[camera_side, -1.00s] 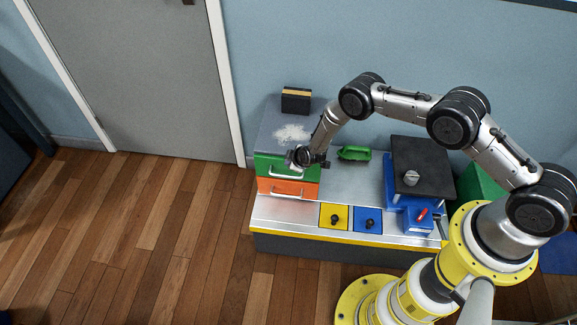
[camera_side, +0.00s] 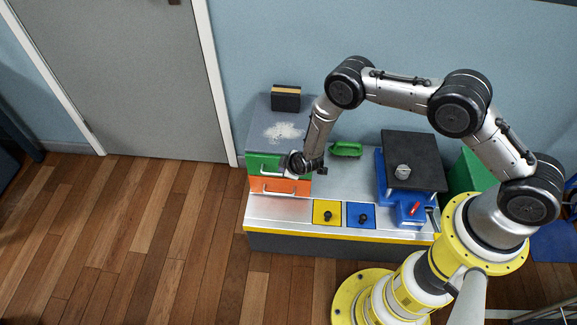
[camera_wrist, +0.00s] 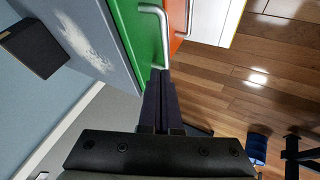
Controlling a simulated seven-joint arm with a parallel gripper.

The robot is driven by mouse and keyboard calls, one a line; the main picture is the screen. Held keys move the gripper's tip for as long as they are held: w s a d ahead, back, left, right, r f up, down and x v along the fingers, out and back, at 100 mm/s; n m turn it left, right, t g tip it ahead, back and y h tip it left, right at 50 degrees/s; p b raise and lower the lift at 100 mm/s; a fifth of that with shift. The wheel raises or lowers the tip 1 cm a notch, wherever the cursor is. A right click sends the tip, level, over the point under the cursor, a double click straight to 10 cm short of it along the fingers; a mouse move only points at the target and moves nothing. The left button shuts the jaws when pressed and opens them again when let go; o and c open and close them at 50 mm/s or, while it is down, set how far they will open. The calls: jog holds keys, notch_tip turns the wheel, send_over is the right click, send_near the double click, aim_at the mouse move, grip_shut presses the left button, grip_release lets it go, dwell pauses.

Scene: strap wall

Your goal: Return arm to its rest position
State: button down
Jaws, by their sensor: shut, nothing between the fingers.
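My gripper (camera_side: 294,168) is in front of the drawer unit at the left of the bench. In the wrist view its two dark fingers (camera_wrist: 160,98) are together with nothing between them. The fingertips appear close to the handle of the green drawer (camera_wrist: 132,22); I cannot tell whether they touch it. The green drawer (camera_side: 262,161) is above the orange drawer (camera_side: 268,185), and both look closed. The side view shows my arm bent over the bench, with the gripper partly hiding the green drawer front.
White powder (camera_side: 283,131) lies on the drawer unit's top, with a black block (camera_side: 286,98) behind it. A green-handled brush (camera_side: 346,149), a yellow panel (camera_side: 327,211), a blue panel (camera_side: 360,213) and a blue machine with a black top (camera_side: 412,152) are to the right. Open floor lies left.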

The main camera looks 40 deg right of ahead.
jog(key=v, duration=0.5)
jog(key=w+d+r+m+t, duration=0.15)
jog(key=w+r, duration=0.35)
jog(key=r, duration=0.6)
jog(key=w+r+t, duration=0.2)
jog(key=w+r, duration=0.2)
jog(key=r, duration=0.7)
jog(key=s+d+r+t+y, duration=0.1)
jog(key=s+d+r, duration=0.15)
jog(key=r, duration=1.05)
jog(key=s+d+r+t, duration=0.1)
jog(key=s+r, duration=0.3)
jog(key=r, duration=0.9)
jog(key=s+d+r+m+g, duration=0.1)
jog(key=s+r, duration=0.3)
jog(key=s, duration=0.6)
jog(key=s+d+r+m+g, duration=0.1)
jog(key=s+r+m, duration=0.15)
jog(key=s, duration=0.85)
jog(key=s+d+f+m+g, duration=0.1)
jog(key=s+f+g, duration=0.1)
jog(key=s+f, duration=0.2)
jog(key=s+d+f+m+g, duration=0.1)
jog(key=s+f+g, duration=0.2)
jog(key=s, duration=0.8)
notch_tip(320, 180, down, 2)
jog(key=shift+s+f+m, duration=0.1)
jog(key=shift+s+m, duration=0.2)
jog(key=shift+m, duration=0.1)
